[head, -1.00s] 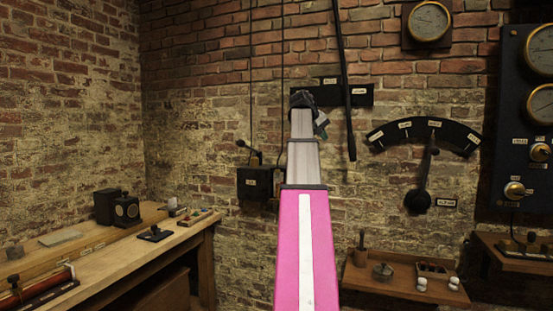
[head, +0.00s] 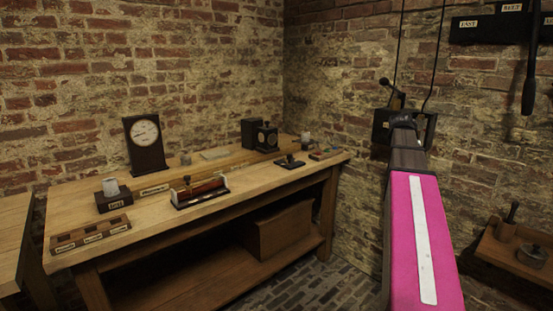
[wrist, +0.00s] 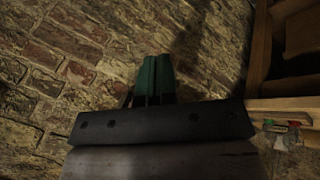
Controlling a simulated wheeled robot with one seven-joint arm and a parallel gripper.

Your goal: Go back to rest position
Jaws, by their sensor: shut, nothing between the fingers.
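My arm, pink with a white stripe, reaches up on the right of the head view. Its far end lies in front of the brick wall, by a black wall box (head: 381,127) with a lever. My gripper's fingers are hidden in the head view. In the wrist view my gripper (wrist: 154,62) shows two dark green fingers side by side, shut with nothing between them. They point at bare brick wall.
A wooden workbench (head: 80,215) stands at the left, bearing a clock (head: 145,144), a glass-tube instrument (head: 200,190) and black boxes (head: 265,138). A small shelf (head: 505,262) with a pot is at the right. Cords hang above the wall box. Stone floor is partly visible.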

